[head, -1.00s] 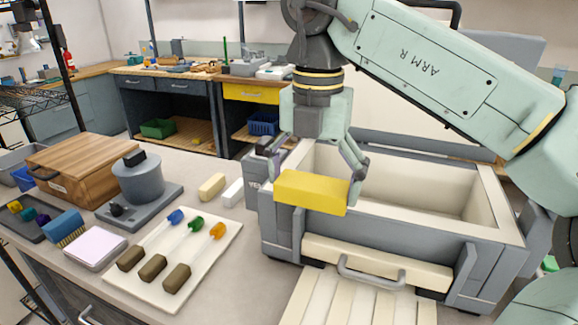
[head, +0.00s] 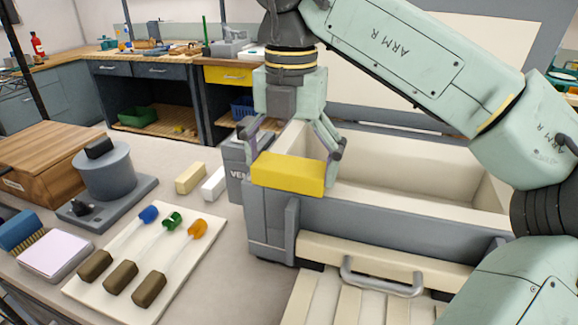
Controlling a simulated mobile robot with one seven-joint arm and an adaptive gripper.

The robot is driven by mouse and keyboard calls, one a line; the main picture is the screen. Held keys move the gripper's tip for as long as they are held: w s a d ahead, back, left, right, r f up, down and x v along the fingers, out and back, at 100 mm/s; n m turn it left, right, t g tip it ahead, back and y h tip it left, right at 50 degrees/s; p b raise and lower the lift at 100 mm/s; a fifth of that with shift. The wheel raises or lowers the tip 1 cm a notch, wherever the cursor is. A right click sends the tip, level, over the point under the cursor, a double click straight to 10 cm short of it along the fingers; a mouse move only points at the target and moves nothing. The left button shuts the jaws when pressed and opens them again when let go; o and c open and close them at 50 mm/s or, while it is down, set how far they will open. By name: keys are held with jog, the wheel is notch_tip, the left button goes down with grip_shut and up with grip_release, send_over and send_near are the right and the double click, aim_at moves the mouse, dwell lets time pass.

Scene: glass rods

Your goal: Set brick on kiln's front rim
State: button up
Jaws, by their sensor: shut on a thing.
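My gripper (head: 290,152) points down with its two fingers at the ends of a yellow brick (head: 287,175) and is shut on it. The brick lies level, its long side along the kiln's front. The kiln (head: 430,226) is an open grey box with a cream lining. The brick is at the left part of its front rim (head: 400,207) and hides that stretch of it. I cannot tell whether the brick touches the rim or hovers just above it.
A grey box with lettering (head: 236,165) stands close behind the kiln's left corner. A cream block (head: 190,178) and a white block (head: 213,184) lie to the left. A white board (head: 190,262) holds several rods with coloured ends. A grey hotplate-like device (head: 104,172) stands further left.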

jog(key=shift+f, duration=0.15)
jog(key=o, duration=1)
jog(key=shift+o, duration=0.2)
